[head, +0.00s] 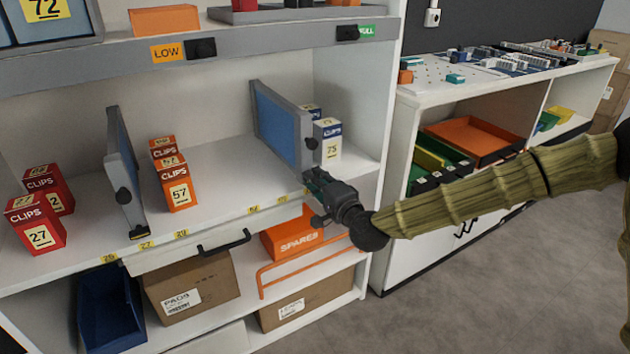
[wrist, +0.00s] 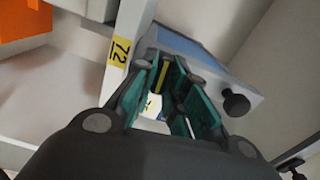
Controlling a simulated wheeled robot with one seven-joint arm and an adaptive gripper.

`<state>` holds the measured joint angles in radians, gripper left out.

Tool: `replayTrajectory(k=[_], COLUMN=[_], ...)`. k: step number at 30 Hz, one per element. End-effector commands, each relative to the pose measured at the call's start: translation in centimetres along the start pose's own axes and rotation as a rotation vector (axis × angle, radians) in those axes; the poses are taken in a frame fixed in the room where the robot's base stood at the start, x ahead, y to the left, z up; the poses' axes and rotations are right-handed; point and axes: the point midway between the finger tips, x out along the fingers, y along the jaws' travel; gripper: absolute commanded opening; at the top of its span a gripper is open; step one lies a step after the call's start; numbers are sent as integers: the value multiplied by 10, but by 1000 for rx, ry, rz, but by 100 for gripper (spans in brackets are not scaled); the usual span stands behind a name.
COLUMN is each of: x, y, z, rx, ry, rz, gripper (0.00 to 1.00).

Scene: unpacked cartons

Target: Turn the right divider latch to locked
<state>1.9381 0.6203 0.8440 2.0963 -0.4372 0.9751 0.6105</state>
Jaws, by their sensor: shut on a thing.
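The right divider (head: 277,125) is a blue panel in a grey frame, standing upright on the middle shelf. It also shows in the wrist view (wrist: 190,52). A black knob (head: 312,143) sits on its front edge; in the wrist view the knob (wrist: 236,104) is apart from my fingers. My gripper (head: 316,184) is at the divider's lower front corner, by the shelf edge. In the wrist view its green-padded fingers (wrist: 170,95) are shut on the right divider latch, which they mostly hide. I cannot tell which way the latch points.
The left divider (head: 122,165) has a similar knob and a dark latch (head: 137,233) at its foot. Clips boxes (head: 178,185) stand between the dividers; a white-blue box (head: 327,140) stands right of the right divider. A drawer handle (head: 225,243) and orange spares box (head: 292,238) are below.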

Motion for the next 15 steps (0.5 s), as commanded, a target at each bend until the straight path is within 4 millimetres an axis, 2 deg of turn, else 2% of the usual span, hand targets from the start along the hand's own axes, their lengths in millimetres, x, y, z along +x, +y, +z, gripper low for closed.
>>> replayTrajectory(k=[6, 15], x=[-1, 0], y=[2, 2], z=[0, 0], rx=[89, 130], ry=[0, 0], rz=[3, 3], gripper=[0, 0])
